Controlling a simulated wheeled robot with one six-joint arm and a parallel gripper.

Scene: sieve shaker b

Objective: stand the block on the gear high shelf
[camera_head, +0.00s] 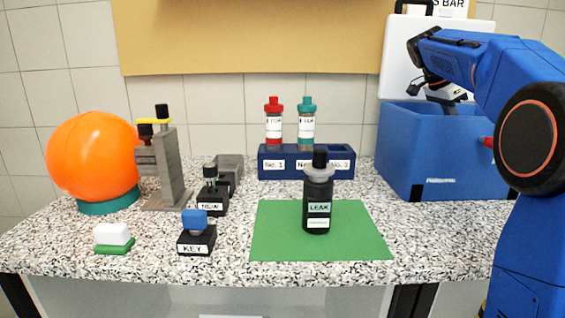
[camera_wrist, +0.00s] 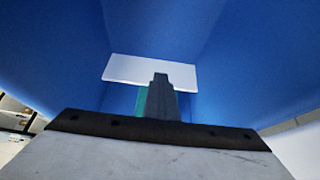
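I cannot single out the block or the gear high shelf with certainty. My gripper (camera_head: 450,106) points down into the open top of the blue bin (camera_head: 432,160) on the right; its tips are hidden behind the bin's front wall. In the wrist view a grey finger (camera_wrist: 161,98) stands between blue walls. Behind it are a white flat piece (camera_wrist: 125,69) and a teal-green part (camera_wrist: 140,99), partly covered by the finger. I cannot tell whether the gripper touches or holds them.
A green mat (camera_head: 275,240) carries a black LEAK bottle (camera_head: 318,195). A blue rack (camera_head: 305,174) holds red and teal capped vials. To the left are an orange ball (camera_head: 92,155), a grey stand (camera_head: 170,168), a KEY block (camera_head: 196,240) and a white-green piece (camera_head: 113,236).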

